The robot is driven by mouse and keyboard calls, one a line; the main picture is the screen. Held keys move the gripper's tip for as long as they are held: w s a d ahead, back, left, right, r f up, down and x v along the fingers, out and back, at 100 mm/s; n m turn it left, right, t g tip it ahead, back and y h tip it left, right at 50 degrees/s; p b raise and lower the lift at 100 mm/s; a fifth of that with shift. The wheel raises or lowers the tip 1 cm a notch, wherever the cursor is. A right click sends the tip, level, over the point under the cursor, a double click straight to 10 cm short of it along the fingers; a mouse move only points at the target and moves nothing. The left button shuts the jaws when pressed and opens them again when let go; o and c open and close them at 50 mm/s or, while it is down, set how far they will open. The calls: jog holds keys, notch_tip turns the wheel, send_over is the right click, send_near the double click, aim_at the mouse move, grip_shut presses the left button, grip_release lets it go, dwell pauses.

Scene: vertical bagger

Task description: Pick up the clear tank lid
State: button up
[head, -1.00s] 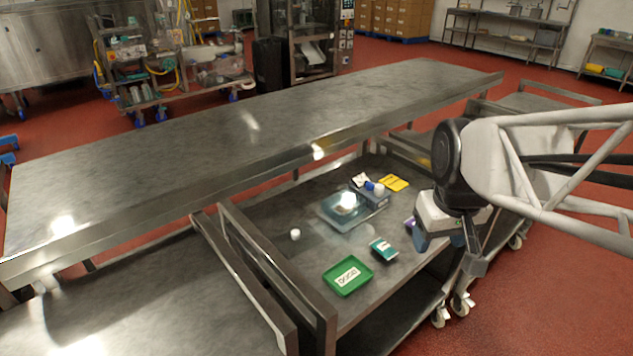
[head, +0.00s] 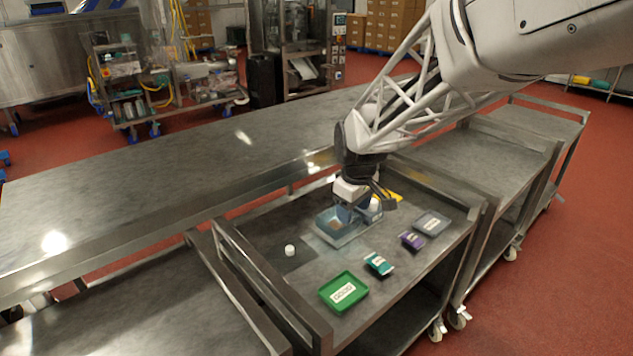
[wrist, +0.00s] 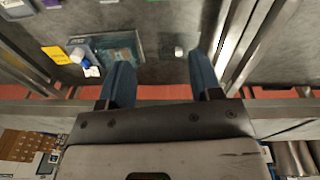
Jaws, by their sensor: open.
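A small white knob (head: 290,250) stands on the cart top left of the clear tank, on a faint darker square (head: 289,264) that looks like the clear lid; its edges are hard to make out. The knob also shows in the wrist view (wrist: 179,51), between the lines of my fingers but beyond them. The clear bluish tank (head: 326,235) is partly hidden by my gripper. My gripper (head: 348,213) is open, with blue fingers apart and nothing between them. It appears in front of or above the tank, right of the knob; its height is unclear.
A green tray (head: 343,292), a teal packet (head: 378,264), a purple packet (head: 412,241) and a grey tray (head: 432,222) lie on the cart. Raised metal rails edge the cart, and a long steel table (head: 180,180) runs behind.

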jog(key=w+a+f+n, duration=0.4)
jog(key=w+a+f, duration=0.5)
jog(key=n+g, duration=0.1)
jog(key=n, duration=0.2)
send_over(290, 247)
notch_tip(290, 247, down, 11)
jog(key=shift+a+f, duration=0.1)
jog(key=shift+s, duration=0.1)
jog(key=shift+f, duration=1.25)
jog(key=shift+f, duration=2.6)
grip_shut()
